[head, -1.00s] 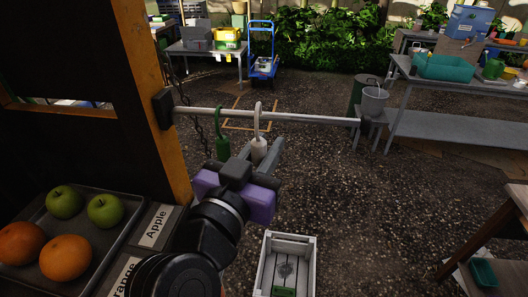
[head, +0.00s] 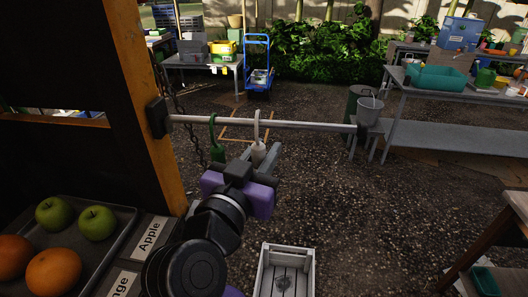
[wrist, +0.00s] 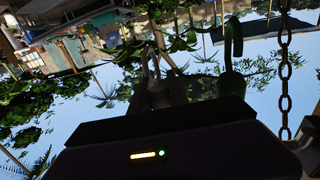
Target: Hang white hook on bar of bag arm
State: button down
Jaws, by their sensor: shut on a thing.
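The white hook (head: 258,151) has a pale curved top and a thicker body. My gripper (head: 264,157) is shut on its lower body, which the fingers partly hide. Its curved top crosses the bar (head: 310,125) and rises a little above it; I cannot tell whether it rests on the bar. The bar runs level from a dark bracket on the post to a dark end cap. A green hook (head: 217,152) is at the bar just left of the white one. In the wrist view the white hook (wrist: 152,68) is dim above my gripper, with the green hook (wrist: 232,70) to its right.
A chain (head: 183,100) hangs by the wooden post (head: 150,110) on the left. A fruit tray (head: 112,250) with apples and oranges is at lower left. A white crate (head: 262,272) stands on the ground below. Open gravel lies right of my gripper.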

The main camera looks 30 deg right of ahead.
jog(key=shift+f, duration=0.2)
jog(key=c, duration=1.2)
grip_release()
